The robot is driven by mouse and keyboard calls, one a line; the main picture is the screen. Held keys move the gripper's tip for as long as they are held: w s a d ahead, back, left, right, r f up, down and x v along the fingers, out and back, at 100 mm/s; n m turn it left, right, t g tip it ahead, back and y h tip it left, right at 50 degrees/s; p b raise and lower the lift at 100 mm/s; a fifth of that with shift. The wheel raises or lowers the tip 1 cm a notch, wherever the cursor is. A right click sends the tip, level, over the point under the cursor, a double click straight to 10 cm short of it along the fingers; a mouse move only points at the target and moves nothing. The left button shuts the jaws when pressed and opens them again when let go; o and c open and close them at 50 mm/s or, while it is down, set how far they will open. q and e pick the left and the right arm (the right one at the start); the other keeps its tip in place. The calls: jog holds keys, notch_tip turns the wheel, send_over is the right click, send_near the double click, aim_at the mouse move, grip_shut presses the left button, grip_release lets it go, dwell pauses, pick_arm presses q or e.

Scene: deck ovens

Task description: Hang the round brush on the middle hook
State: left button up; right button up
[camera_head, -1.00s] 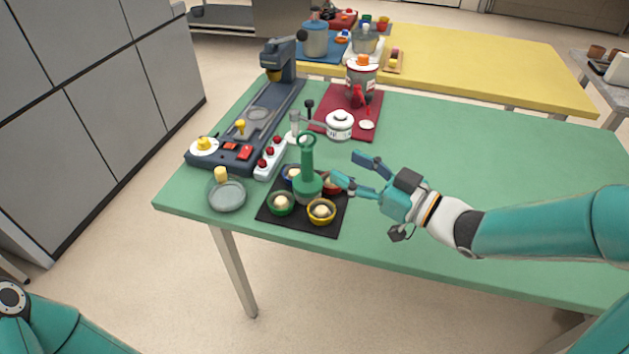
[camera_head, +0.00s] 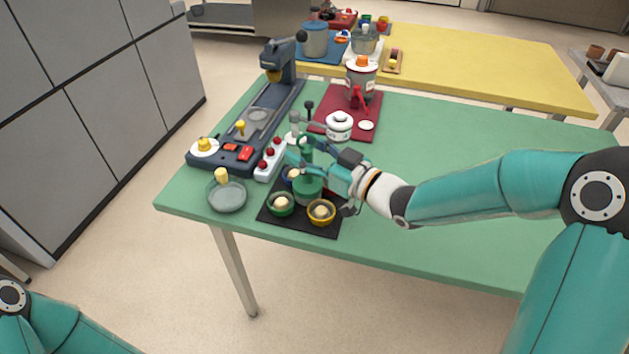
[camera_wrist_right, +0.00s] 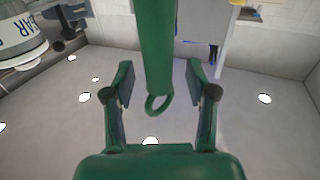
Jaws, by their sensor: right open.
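A green upright thing (camera_head: 309,189) with a wide round base, a tall handle and a ring at its top stands at the black mat. It may be the round brush; I see no bristles. My right gripper (camera_head: 299,153) is at its handle and partly hides it. In the right wrist view the handle (camera_wrist_right: 157,45) with its ring runs between the two open fingers of the right gripper (camera_wrist_right: 160,100), with a gap on each side. I cannot make out a row of hooks in these frames. My left gripper is out of view.
Small bowls stand on the black mat (camera_head: 270,217), including a green (camera_head: 281,209) and a yellow one (camera_head: 321,217). A glass dish (camera_head: 227,198), a dark machine (camera_head: 225,158) and a white pot (camera_head: 339,128) stand close by. The green table's right side is clear.

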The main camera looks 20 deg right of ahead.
grip_shut()
dwell(0.5)
